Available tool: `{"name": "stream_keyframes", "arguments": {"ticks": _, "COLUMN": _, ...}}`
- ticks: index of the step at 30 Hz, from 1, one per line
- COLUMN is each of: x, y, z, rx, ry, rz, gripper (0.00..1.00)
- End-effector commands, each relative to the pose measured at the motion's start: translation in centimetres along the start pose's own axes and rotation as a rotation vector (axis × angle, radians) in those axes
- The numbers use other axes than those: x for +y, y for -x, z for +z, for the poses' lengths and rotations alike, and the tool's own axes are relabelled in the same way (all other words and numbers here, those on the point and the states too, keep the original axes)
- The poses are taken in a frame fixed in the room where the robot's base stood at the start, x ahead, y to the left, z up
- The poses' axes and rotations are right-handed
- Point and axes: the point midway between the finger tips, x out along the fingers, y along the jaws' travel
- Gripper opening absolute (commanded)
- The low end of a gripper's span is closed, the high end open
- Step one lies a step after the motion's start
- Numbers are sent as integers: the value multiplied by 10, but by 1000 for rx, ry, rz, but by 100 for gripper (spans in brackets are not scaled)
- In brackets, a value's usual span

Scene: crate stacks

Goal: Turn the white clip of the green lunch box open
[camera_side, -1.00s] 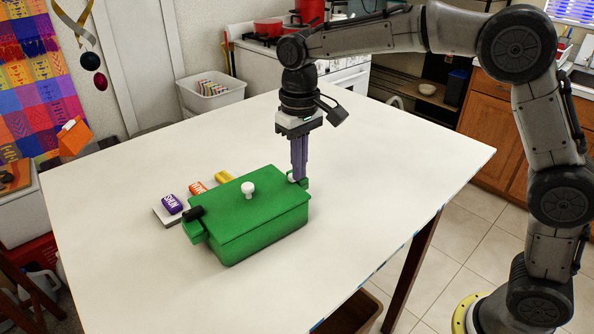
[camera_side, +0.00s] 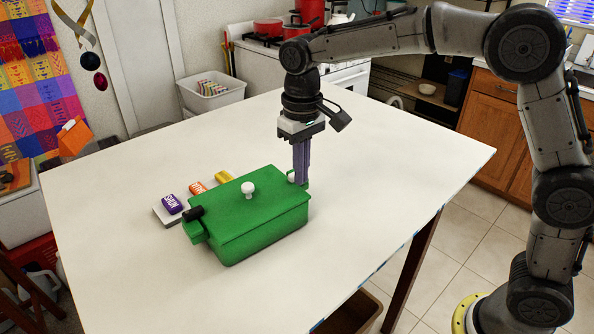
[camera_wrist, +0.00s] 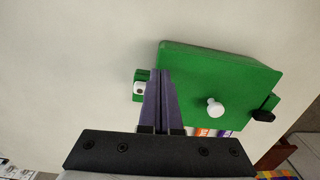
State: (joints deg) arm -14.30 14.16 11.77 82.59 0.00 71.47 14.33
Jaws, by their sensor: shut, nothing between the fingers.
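The green lunch box (camera_side: 262,215) stands closed on the white table, with a white knob (camera_side: 248,189) on its lid. It also shows in the wrist view (camera_wrist: 220,75). The white clip (camera_side: 292,177) is at the box's far right end, partly hidden by my fingers in the side view. In the wrist view the white clip (camera_wrist: 139,88) sits on a small green ledge. A black clip (camera_side: 194,214) is at the opposite end. My gripper (camera_side: 301,183) is shut and empty, pointing down right beside the white clip; whether it touches the clip I cannot tell.
The white table (camera_side: 400,160) is clear to the right and in front. A white bin (camera_side: 213,93) stands beyond the far edge.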

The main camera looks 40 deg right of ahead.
Motion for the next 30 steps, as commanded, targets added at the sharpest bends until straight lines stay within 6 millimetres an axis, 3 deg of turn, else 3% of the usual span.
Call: {"name": "stream_keyframes", "arguments": {"ticks": 30, "x": 0, "y": -6, "z": -5, "rx": -1, "ry": 0, "rz": 0, "gripper": 0}}
